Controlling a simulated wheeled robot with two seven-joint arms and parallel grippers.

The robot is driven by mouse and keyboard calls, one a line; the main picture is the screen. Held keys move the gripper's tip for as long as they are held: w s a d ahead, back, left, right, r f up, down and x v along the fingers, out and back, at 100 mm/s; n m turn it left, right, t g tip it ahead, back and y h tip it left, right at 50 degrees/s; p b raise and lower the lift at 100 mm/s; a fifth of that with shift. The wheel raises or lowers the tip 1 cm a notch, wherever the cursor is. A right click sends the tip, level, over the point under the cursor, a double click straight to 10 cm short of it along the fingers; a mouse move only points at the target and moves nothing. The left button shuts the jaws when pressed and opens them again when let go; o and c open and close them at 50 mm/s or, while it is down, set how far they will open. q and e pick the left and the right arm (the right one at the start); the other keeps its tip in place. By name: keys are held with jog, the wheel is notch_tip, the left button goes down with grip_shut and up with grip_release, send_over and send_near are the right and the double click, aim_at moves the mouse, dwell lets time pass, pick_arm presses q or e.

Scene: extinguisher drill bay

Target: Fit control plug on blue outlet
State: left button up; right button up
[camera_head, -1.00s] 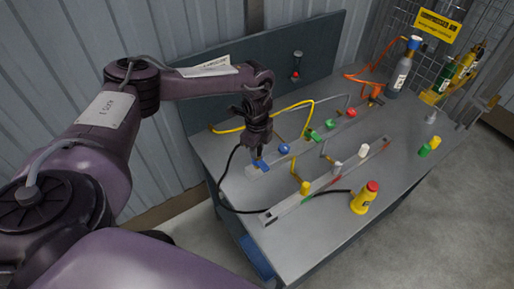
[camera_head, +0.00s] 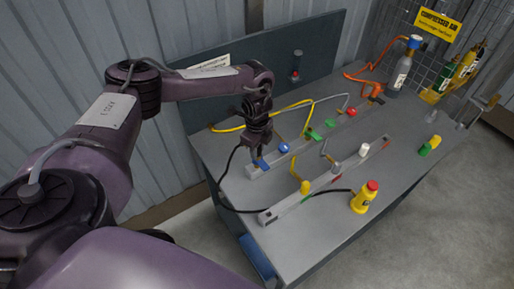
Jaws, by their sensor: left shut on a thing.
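My left gripper (camera_head: 259,148) is over the near left end of the rear rail on the bench. It is shut on a dark control plug, mostly hidden by the fingers, with a black cable (camera_head: 219,187) trailing from it. The blue outlet (camera_head: 262,164) is at that rail end, right under the fingertips. I cannot tell whether the plug is seated in it or just above. A blue knob (camera_head: 284,148) stands on the same rail just to the right. My right gripper is not in view.
The front rail (camera_head: 318,190) carries yellow and white knobs. Yellow and orange hoses cross the rear. A grey cylinder (camera_head: 401,72) stands at the back right. The right part of the bench is mostly clear.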

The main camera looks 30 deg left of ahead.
pick_arm(q)
jog(key=shift+f+b, duration=0.35)
jog(key=shift+f, duration=0.2)
jog(key=o, duration=1.1)
